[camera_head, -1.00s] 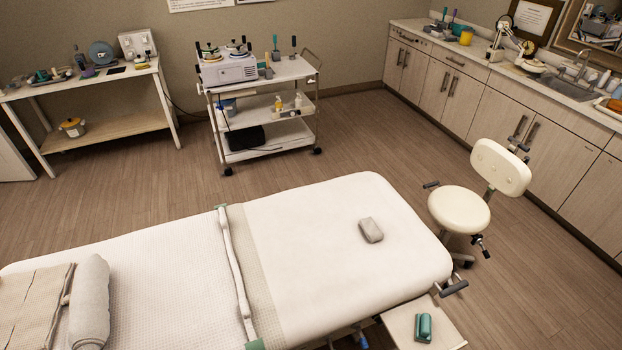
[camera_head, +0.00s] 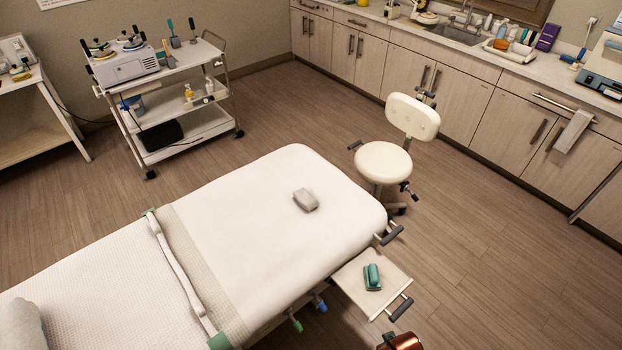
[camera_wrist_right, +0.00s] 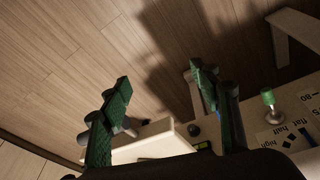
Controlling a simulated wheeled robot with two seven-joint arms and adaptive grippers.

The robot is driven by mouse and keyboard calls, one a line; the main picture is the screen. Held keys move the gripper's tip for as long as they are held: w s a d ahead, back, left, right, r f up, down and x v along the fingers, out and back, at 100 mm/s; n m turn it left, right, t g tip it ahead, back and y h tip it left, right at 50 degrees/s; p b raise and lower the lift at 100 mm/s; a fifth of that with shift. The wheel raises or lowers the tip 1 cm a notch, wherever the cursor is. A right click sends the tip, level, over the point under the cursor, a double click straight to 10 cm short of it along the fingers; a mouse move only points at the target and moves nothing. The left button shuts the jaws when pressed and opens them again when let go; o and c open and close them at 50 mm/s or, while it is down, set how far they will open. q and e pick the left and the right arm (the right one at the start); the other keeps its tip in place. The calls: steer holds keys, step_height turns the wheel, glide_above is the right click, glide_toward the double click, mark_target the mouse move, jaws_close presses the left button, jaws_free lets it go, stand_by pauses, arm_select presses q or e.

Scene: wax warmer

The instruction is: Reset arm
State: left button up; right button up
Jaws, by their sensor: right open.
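My right gripper (camera_wrist_right: 160,80) shows in the right wrist view with its two green-padded fingers spread apart and nothing between them. Below and beyond the fingers are a pale block-like surface (camera_wrist_right: 155,142) and wooden floor. Neither gripper shows in the head view, and my left gripper is in no view. A copper-coloured piece (camera_head: 402,341) is cut off at the bottom edge of the head view; I cannot tell what it is.
A white treatment bed (camera_head: 260,240) bears a grey block (camera_head: 305,200). A small side shelf (camera_head: 350,270) holds a teal object (camera_head: 372,277). A cream stool (camera_head: 383,162), a wheeled cart (camera_head: 190,130) and a long counter (camera_head: 470,50) stand around open floor. A panel (camera_wrist_right: 290,125) carries a green knob (camera_wrist_right: 268,97).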

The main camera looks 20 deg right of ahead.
steer(key=s+f, duration=0.3)
steer(key=f, duration=1.1)
steer(key=s+a+f+n+g, duration=0.1)
steer(key=s+f+g, duration=0.1)
steer(key=s+f, duration=1.7)
steer(key=shift+s, duration=0.5)
